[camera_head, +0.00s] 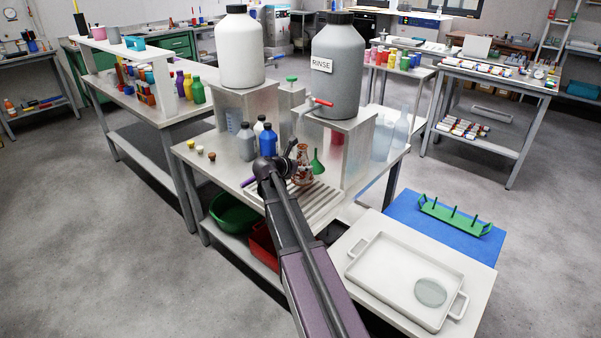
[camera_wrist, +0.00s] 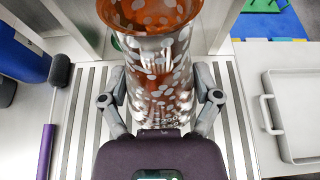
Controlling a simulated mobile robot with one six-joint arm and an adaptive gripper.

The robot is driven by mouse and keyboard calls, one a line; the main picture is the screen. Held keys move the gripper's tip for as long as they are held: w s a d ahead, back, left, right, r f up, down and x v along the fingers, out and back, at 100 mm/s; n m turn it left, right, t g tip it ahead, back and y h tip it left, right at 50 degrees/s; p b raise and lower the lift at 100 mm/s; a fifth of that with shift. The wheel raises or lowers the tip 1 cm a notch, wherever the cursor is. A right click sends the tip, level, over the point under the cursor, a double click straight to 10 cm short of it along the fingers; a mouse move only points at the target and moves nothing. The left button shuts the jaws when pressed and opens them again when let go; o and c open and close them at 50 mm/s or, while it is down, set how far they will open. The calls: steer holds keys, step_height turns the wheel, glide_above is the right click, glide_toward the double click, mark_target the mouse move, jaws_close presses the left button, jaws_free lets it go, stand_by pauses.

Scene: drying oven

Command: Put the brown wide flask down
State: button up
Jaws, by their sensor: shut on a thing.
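The brown wide flask (camera_wrist: 160,75) is a clear brown vessel with pale speckles and an orange-brown rim, and it looks upright. My gripper (camera_wrist: 161,92) is shut on its sides, one finger on each side. In the head view the flask (camera_head: 302,170) is partly hidden behind my gripper (camera_head: 290,166). It is over the slatted drain rack (camera_head: 322,203), below the grey RINSE tank. The slats (camera_wrist: 239,120) show on both sides of it in the wrist view. I cannot tell whether its base touches the slats.
The grey RINSE tank (camera_head: 337,70) stands on a raised shelf with a red tap. A green funnel (camera_head: 317,161) is close right of the flask. A white tray (camera_head: 365,262) holding a round glass dish lies at right front.

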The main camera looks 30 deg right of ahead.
steer(key=shift+w+d+f, duration=0.1)
steer(key=shift+w+d, duration=0.1)
steer(key=shift+w, duration=0.35)
steer(key=shift+w+d, duration=0.15)
steer(key=shift+w, duration=0.35)
steer(key=shift+f, duration=0.15)
steer(key=shift+f+b, duration=1.6)
steer(key=shift+b, duration=0.25)
steer(key=shift+f, duration=0.15)
steer(key=o, duration=1.1)
steer(key=shift+r, duration=0.25)
steer(key=p+v, duration=0.4)
steer(key=v, duration=0.8)
steer(key=shift+f+p, duration=0.1)
steer(key=shift+p, duration=0.25)
